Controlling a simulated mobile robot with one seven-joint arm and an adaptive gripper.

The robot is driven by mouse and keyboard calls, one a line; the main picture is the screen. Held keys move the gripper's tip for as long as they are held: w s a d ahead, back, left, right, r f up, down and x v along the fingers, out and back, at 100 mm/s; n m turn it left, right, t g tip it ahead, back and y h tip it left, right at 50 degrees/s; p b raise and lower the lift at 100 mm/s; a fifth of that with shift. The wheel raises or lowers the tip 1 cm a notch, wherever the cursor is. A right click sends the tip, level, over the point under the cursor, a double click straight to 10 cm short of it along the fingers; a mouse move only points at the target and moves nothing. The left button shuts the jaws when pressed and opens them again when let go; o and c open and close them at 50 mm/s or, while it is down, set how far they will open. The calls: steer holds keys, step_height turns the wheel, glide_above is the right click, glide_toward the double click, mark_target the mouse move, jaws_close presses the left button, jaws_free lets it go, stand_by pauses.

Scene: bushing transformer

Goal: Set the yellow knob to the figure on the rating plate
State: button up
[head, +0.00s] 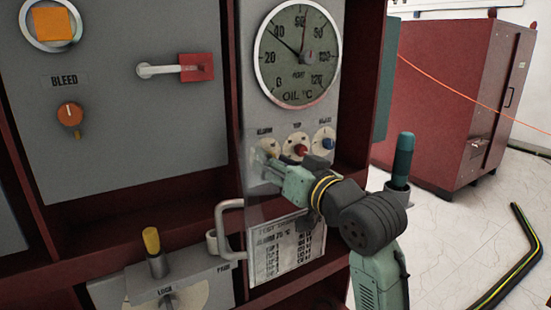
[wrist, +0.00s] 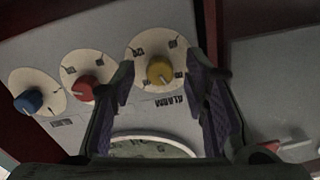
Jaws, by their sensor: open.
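The yellow knob (wrist: 159,70) sits at the centre of a pale round dial (wrist: 150,50) labelled ALARM in the wrist view. My gripper (wrist: 160,62) is open, with one finger on each side of the knob in that picture; I cannot tell whether either finger touches it. In the head view my gripper (head: 266,163) is at the ALARM dial and hides most of the knob. The rating plate (head: 285,250) is below on the same grey panel.
A red knob (wrist: 82,89) and a blue knob (wrist: 29,101) are beside the yellow one. The oil gauge (head: 298,55) is above the dials. A grey bar handle (head: 228,225) sticks out left of the plate. A teal-handled tool (head: 402,160) stands at right.

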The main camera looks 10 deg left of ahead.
steer(key=shift+a, duration=0.1)
steer(key=shift+c, duration=0.3)
jaws_close()
